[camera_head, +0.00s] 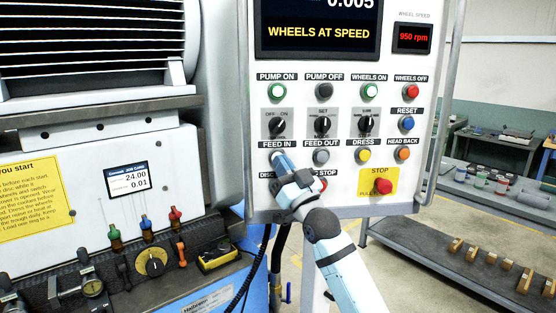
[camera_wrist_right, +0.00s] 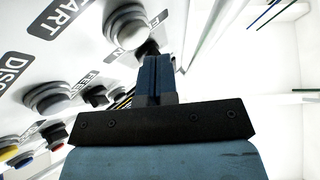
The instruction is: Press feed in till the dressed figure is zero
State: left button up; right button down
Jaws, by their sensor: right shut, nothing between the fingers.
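The feed in button under its FEED IN label (camera_head: 277,143) is mostly hidden behind my right gripper (camera_head: 278,158). That gripper is shut and empty, with its tips at the button. I cannot tell whether they press it. In the right wrist view the blue-grey fingers (camera_wrist_right: 150,52) reach the white panel close to a pale button (camera_wrist_right: 128,22) and a partly hidden label. The main screen (camera_head: 318,32) reads WHEELS AT SPEED. A figure ending 0.005 is cut off at its top edge. My left gripper is not in view.
The feed out button (camera_head: 321,157), yellow dress button (camera_head: 363,157) and orange head back button (camera_head: 402,154) are in the same row. A red stop button (camera_head: 382,185) sits below on yellow. A speed display (camera_head: 412,38) reads 950 rpm. A small job card (camera_head: 128,180) shows 24.00 and 0.01.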

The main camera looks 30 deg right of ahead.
jog(key=shift+w+d, duration=0.1)
jog(key=shift+w, duration=0.05)
jog(key=shift+w+d, duration=0.1)
jog(key=shift+w, duration=0.15)
jog(key=shift+w+d, duration=0.25)
jog(key=shift+w, duration=0.15)
dwell(1.1)
dwell(0.3)
jog(key=shift+s+a+p, duration=0.3)
jog(key=shift+s+a, duration=0.15)
jog(key=shift+s, duration=0.35)
jog(key=s+a, duration=0.1)
jog(key=s, duration=0.1)
jog(key=s+a+p, duration=0.1)
jog(key=s, duration=0.1)
jog(key=shift+s+a, duration=0.2)
